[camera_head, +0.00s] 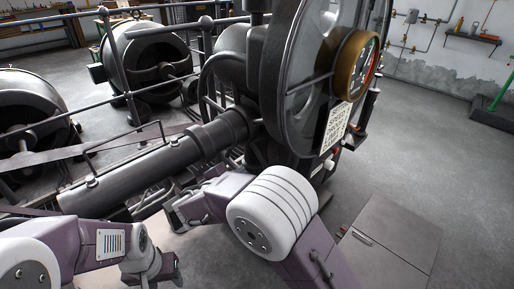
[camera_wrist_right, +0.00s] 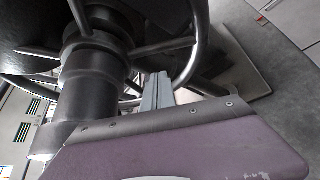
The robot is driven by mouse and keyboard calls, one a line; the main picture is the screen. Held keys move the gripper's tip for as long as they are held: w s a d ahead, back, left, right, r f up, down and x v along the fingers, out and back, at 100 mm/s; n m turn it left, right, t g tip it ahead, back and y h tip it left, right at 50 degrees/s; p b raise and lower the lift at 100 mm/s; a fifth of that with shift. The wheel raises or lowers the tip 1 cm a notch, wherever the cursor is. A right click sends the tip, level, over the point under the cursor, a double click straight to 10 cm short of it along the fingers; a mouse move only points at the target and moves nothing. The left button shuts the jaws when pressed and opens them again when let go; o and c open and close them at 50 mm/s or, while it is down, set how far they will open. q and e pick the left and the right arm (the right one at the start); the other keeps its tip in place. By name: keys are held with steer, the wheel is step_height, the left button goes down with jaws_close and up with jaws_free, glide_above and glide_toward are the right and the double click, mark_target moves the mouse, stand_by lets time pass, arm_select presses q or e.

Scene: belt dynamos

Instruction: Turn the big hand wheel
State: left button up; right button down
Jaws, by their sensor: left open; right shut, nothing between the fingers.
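A big dark grey spoked wheel (camera_head: 272,95) stands upright at the top middle of the head view, its top cut off. A dark spoked wheel also fills the top of the right wrist view, with its rim (camera_wrist_right: 198,55) curving right of a thick stepped shaft (camera_wrist_right: 88,90). I cannot tell whether both views show the same wheel. My right gripper (camera_head: 178,214) is low in front of the machine; its grey fingers (camera_wrist_right: 158,91) are shut and empty, overlapping the wheel's spoke area in the picture. Contact is unclear. My left gripper (camera_head: 168,270) is open, low and apart from the wheel.
A brass-rimmed gauge (camera_head: 357,65) and a lettered plate (camera_head: 336,127) sit beside the big wheel. A thick grey pipe (camera_head: 150,172) and metal rails run left. Dark round machines (camera_head: 150,62) stand behind. A floor hatch (camera_head: 385,245) lies right; floor around it is clear.

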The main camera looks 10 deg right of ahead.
steer(key=b+x, duration=0.3)
steer(key=x, duration=0.7)
steer(key=shift+s+d+r+p, duration=0.3)
steer(key=shift+d+r+p, duration=0.05)
steer(key=shift+r+p, duration=0.15)
